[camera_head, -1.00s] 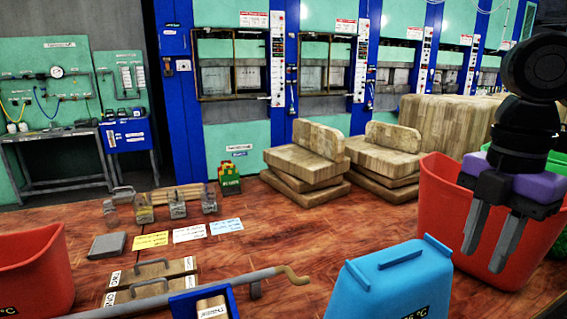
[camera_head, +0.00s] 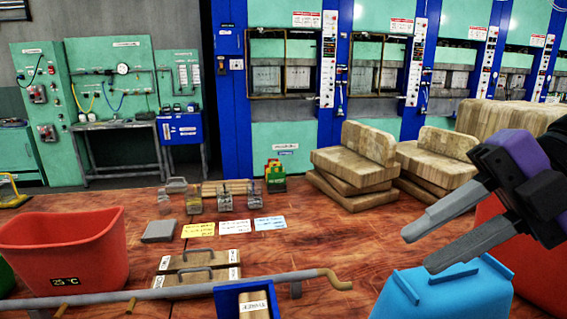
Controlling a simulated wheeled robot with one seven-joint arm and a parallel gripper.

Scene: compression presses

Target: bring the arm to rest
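My gripper (camera_head: 418,250) is at the right of the head view, with a purple and black body and two grey fingers. The fingers point left and a little down. They stand apart with a clear gap and nothing between them. The gripper shows in front of the red bin on the right (camera_head: 538,275) and above the blue container (camera_head: 445,293); the fingers do not appear to touch either. Most of my arm is out of the picture at the right edge.
A red bin marked 25 °C (camera_head: 65,250) stands at left. A grey rail with a bronze hook (camera_head: 335,279) crosses the front. Wooden blocks with handles (camera_head: 198,268), coloured cards (camera_head: 234,229) and stacked slabs (camera_head: 352,160) lie on the table. Presses (camera_head: 283,90) line the back.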

